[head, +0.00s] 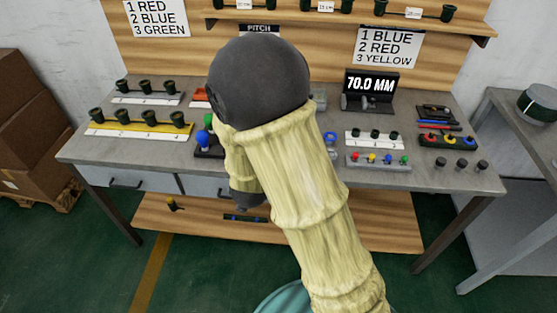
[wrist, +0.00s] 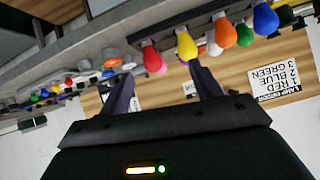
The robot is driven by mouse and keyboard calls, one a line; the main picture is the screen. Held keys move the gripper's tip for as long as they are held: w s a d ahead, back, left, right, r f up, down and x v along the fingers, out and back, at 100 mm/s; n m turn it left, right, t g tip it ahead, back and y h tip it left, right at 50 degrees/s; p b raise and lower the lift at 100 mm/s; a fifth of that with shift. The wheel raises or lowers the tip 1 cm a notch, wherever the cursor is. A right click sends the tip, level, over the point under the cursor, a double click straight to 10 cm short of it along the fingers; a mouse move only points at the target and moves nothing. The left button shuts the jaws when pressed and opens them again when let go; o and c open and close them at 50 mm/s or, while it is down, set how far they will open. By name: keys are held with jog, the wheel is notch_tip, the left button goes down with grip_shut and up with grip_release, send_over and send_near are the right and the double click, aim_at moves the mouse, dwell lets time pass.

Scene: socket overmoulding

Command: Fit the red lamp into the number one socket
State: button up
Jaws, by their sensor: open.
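In the wrist view, which is tilted and looks upside down, a red lamp (wrist: 151,58) is one of several coloured lamps along the bench edge. My gripper (wrist: 161,71) is open and empty, its fingertips apart and pointing towards the lamps. The red lamp shows beyond the fingertips, between them in the picture; I cannot judge the distance. In the head view my arm hides the gripper and most of this lamp group. The socket numbers are too small to read.
A left sign (head: 156,16) reads 1 red, 2 blue, 3 green; a right sign (head: 388,48) reads 1 blue, 2 red, 3 yellow. A white socket strip (head: 358,142) and a tray of small lamps (head: 378,168) sit at right. A side table (head: 505,165) stands further right.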

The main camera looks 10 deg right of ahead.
jog(key=f+t+h+b, duration=0.1)
jog(key=f+h+b, duration=0.1)
jog(key=a+f+t+h+b, duration=0.1)
jog(key=t+h+b, duration=0.1)
jog(key=s+f+m+t+h+b, duration=0.1)
jog(key=f+h+b, duration=0.1)
jog(key=b, duration=0.1)
jog(key=shift+a+f+t, duration=0.25)
jog(key=shift+f+t, duration=0.1)
jog(key=shift+t, duration=0.05)
jog(key=x, duration=1.2)
jog(key=shift+d+r, duration=0.1)
jog(key=shift+w, duration=0.1)
jog(key=x, duration=0.5)
jog(key=shift+d+b, duration=0.25)
jog(key=shift+b, duration=0.05)
jog(key=shift+r, duration=0.1)
